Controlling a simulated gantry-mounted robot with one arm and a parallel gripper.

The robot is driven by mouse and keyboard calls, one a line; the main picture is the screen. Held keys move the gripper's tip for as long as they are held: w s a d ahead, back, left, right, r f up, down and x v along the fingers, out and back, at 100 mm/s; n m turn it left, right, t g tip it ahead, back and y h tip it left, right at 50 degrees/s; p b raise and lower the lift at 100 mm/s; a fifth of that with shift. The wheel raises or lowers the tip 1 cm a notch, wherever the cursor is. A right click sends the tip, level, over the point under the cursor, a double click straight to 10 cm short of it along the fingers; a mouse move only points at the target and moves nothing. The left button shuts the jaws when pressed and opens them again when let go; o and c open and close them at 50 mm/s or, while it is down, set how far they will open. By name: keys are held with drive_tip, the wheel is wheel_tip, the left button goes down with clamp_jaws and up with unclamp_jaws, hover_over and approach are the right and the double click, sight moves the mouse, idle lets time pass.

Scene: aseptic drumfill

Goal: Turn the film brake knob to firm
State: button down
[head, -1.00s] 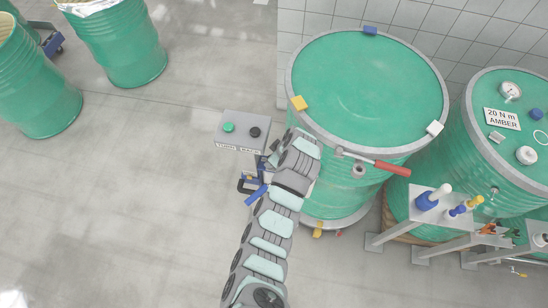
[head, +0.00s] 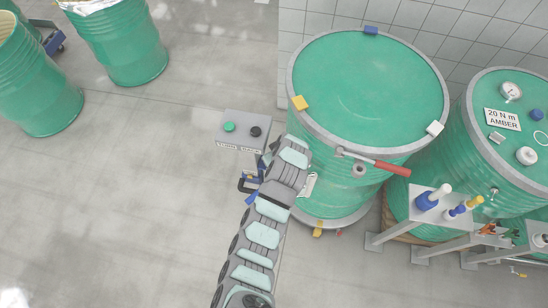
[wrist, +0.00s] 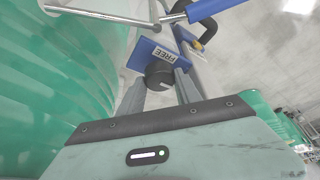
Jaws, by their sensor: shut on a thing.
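The black film brake knob (wrist: 159,76) shows in the wrist view, in front of a blue plate with a label reading FREE (wrist: 165,53). My gripper (wrist: 161,82) has one finger on each side of the knob and is shut on it. Any label for firm is not visible, and the knob's pointer cannot be made out. In the head view my arm covers the knob and my fingers; only part of the blue fixture (head: 249,184) shows beside my wrist, left of the large green drum (head: 370,95).
A grey button box (head: 243,131) with a green and a black button stands just left of my wrist. The drum's clamp ring carries a red lever (head: 378,167). A blue bar (wrist: 210,9) and a metal rod (wrist: 100,15) cross above the knob.

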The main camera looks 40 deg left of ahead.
drive_tip(key=c, duration=0.8)
unclamp_jaws()
drive_tip(key=shift+c, duration=0.2)
drive_tip(key=shift+d+r+b, duration=0.15)
drive_tip(key=shift+r+b, duration=0.15)
drive_tip(key=shift+r, duration=0.15)
drive_tip(key=s+d+b, duration=0.2)
drive_tip(key=s+d, duration=0.1)
drive_tip(key=d, duration=0.8)
drive_tip(key=shift+d+r, duration=0.15)
drive_tip(key=shift+d, duration=0.25)
